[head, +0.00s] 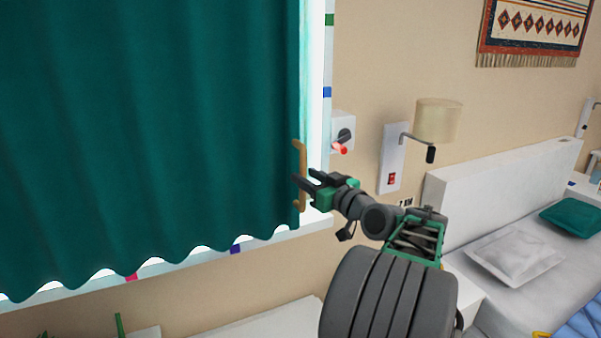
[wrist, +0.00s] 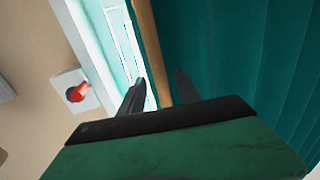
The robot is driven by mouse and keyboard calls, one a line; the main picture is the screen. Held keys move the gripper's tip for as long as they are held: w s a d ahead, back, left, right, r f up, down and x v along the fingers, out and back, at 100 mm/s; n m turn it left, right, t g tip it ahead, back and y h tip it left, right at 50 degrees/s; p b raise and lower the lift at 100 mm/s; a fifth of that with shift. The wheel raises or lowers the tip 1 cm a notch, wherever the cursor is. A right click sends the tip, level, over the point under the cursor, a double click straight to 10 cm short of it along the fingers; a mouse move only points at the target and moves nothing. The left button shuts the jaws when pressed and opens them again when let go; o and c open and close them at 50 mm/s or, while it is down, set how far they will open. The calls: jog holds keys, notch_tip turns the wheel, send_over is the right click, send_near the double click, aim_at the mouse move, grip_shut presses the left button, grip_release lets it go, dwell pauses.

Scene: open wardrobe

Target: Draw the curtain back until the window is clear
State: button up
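A teal curtain (head: 150,120) hangs across nearly the whole window, with a bright strip of window (head: 314,100) showing at its right edge and a thin strip below its hem. A wooden handle (head: 301,160) is fixed at the curtain's right edge. My gripper (head: 303,187) is at the lower part of this handle. In the wrist view, the fingers (wrist: 158,92) are apart, and the handle (wrist: 152,50) runs between them in the picture. The curtain (wrist: 240,50) lies to the right of it. I cannot tell whether either finger touches the handle.
A wall box with a red-tipped lever (head: 342,140) is just right of the window frame. A lamp (head: 438,120) with a red switch plate is further right. A bed (head: 510,190) with pillows stands at the right. A white surface (head: 260,325) lies below the window.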

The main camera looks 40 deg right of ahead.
jog(key=shift+w, duration=1)
grip_shut()
dwell(0.7)
